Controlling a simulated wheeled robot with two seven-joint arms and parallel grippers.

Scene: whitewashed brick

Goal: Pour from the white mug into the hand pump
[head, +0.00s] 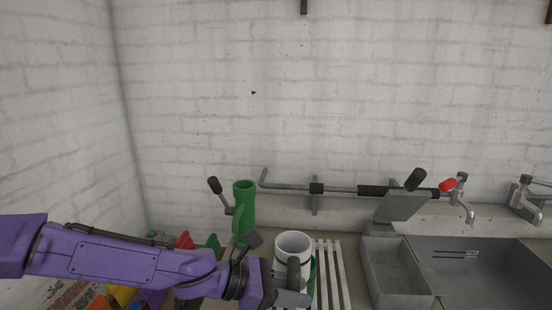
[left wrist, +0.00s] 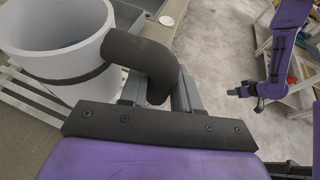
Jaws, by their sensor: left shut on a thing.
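The white mug (head: 293,245), with a dark band and a dark handle, is upright at the lower middle of the head view. In the left wrist view the mug (left wrist: 65,45) is at the upper left, with something bluish inside. My left gripper (head: 288,294) is shut on the mug's handle (left wrist: 145,58). The green hand pump (head: 244,207), an open-topped cylinder with a black-knobbed lever, stands behind and left of the mug. My left arm hides its lower part. My right gripper (left wrist: 244,90) shows small in the left wrist view; its jaws are unclear.
A white slatted rack (head: 331,270) lies under or beside the mug; contact is unclear. A grey basin (head: 397,269) and a sink with taps (head: 462,200) are at the right. Colourful items (head: 185,240) crowd the left, partly behind my arm. A brick wall closes the back.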

